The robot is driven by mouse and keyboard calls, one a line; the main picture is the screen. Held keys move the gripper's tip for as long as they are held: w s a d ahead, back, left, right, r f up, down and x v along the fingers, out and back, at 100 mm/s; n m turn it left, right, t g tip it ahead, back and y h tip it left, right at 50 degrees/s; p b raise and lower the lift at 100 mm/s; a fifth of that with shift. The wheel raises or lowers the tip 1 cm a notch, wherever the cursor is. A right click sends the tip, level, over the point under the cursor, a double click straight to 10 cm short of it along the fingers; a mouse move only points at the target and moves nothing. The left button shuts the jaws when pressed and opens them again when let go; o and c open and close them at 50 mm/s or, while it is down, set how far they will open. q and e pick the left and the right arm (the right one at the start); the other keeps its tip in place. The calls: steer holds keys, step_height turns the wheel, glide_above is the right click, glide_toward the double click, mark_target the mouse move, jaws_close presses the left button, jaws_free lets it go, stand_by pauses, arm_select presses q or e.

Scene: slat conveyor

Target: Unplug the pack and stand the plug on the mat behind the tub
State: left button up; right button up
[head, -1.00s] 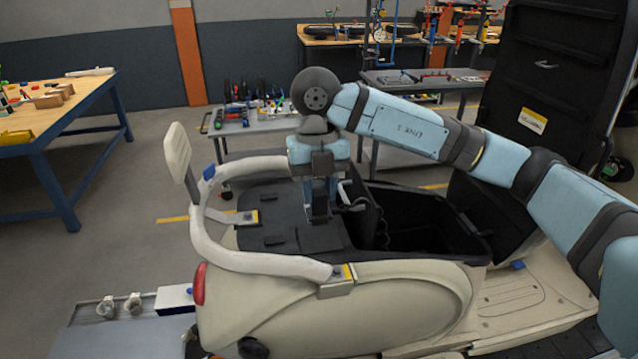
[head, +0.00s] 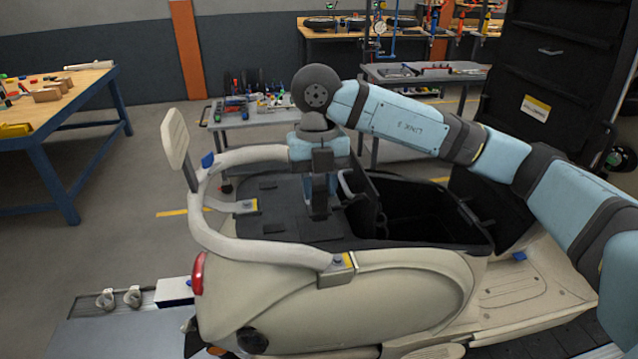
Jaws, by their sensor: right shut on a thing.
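The cream scooter body has an open black tub (head: 428,228) in its middle. Behind the tub, to its left in the picture, lies a flat black mat (head: 268,226) between the cream grab rails. My right gripper (head: 319,190) points down over the mat's tub-side edge. It is shut on a dark piece, which I take to be the plug (head: 318,207). The piece looks upright, with its lower end at or just above the mat; I cannot tell if it touches. The pack inside the tub is too dark to make out. My left gripper is not in view.
Grab rails (head: 262,250) curve around the mat. A cream backrest (head: 175,138) rises at the left. The raised black seat lid (head: 550,65) stands at the right behind my arm. A tool cart (head: 250,117) and a wooden bench (head: 50,100) stand beyond, over clear floor.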

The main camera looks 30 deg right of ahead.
steer(key=shift+f+b, duration=0.7)
steer(key=shift+f, duration=0.35)
steer(key=o, duration=1)
steer(key=shift+r, duration=0.1)
steer(key=r, duration=0.4)
steer(key=w+r, duration=0.1)
steer(key=r, duration=0.8)
steer(key=shift+w+d+r+b, duration=0.25)
steer(key=shift+w+r+b, duration=0.05)
steer(key=shift+s+f, duration=0.1)
steer(key=shift+f, duration=0.05)
